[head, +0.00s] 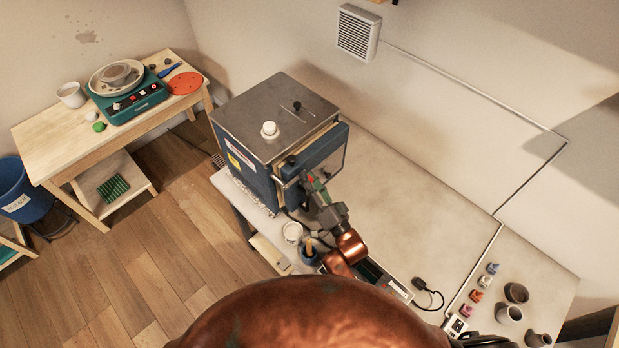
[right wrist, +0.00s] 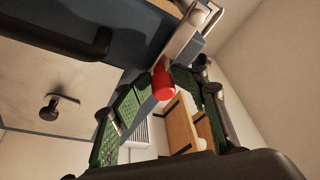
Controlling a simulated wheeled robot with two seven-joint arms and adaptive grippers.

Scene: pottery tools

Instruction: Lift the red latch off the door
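The kiln is a blue box with a grey metal top (head: 262,105), and it stands on the table. Its door (head: 325,155) is on the side facing right and forward. My right gripper (head: 312,186) is at the door's near edge. In the right wrist view the red latch (right wrist: 162,84) is a red cylindrical knob beside a metal bracket on the blue kiln. The green-padded fingers of my right gripper (right wrist: 158,92) are apart, with the red knob between their tips. I cannot tell whether either finger touches it. My left gripper is not in view.
A white cup (head: 292,232) and a tool pot (head: 309,250) stand close below my right gripper. A black handle (right wrist: 75,40) shows in the right wrist view. Small pots (head: 516,292) stand at the table's right end. The table behind my arm is clear.

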